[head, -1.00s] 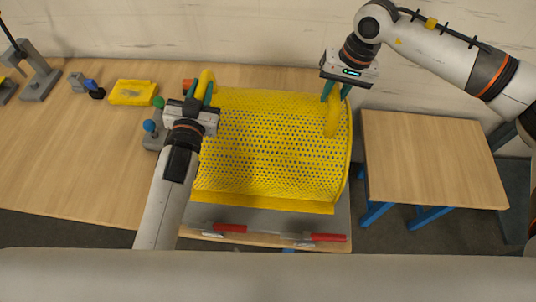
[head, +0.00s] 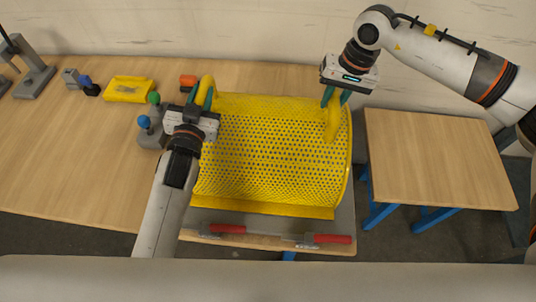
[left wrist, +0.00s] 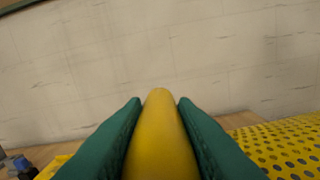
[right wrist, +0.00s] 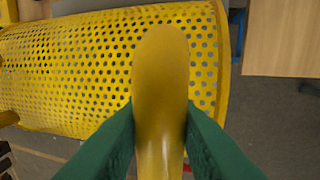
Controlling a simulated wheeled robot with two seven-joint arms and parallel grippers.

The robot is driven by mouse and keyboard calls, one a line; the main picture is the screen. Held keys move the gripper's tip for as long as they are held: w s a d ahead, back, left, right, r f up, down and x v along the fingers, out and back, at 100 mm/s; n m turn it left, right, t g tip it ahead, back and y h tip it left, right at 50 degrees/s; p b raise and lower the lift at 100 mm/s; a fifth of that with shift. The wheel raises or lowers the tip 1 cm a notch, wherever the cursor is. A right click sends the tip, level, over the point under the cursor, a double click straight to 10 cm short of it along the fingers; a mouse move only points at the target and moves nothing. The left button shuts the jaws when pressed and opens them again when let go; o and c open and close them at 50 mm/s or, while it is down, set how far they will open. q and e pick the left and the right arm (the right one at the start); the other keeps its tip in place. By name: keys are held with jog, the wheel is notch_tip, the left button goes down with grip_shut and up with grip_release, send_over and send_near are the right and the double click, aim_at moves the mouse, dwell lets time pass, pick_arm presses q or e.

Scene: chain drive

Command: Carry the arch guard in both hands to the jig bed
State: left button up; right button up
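The yellow perforated arch guard (head: 270,150) is in the middle of the head view, over the grey jig bed (head: 345,215) at the table's front right. My left gripper (head: 204,94) is shut on the guard's left handle, which shows between green fingers in the left wrist view (left wrist: 160,140). My right gripper (head: 335,98) is shut on the right handle, a yellow bar in the right wrist view (right wrist: 160,100). The guard looks level. The head view does not clearly show whether its lower edges touch the bed.
Red-handled clamps (head: 328,239) lie along the bed's front edge. A separate wooden table (head: 435,160) stands at right, across a gap.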

pick_arm(q)
jog(key=o, duration=0.4)
jog(key=shift+s+r, duration=0.1)
jog(key=shift+s, duration=0.05)
pick_arm(e)
jog(key=o, duration=0.4)
jog(key=shift+s+r, duration=0.1)
pick_arm(q)
jog(key=shift+o, duration=0.2)
pick_arm(e)
jog(key=shift+o, duration=0.2)
pick_arm(q)
jog(key=shift+s, duration=0.2)
jog(key=s+a, duration=0.1)
jog(key=s, duration=1)
jog(key=shift+s, duration=0.25)
pick_arm(e)
notch_tip(320, 180, up, 12)
jog(key=d, duration=0.2)
jog(key=shift+d, duration=0.2)
jog(key=shift+s, duration=0.1)
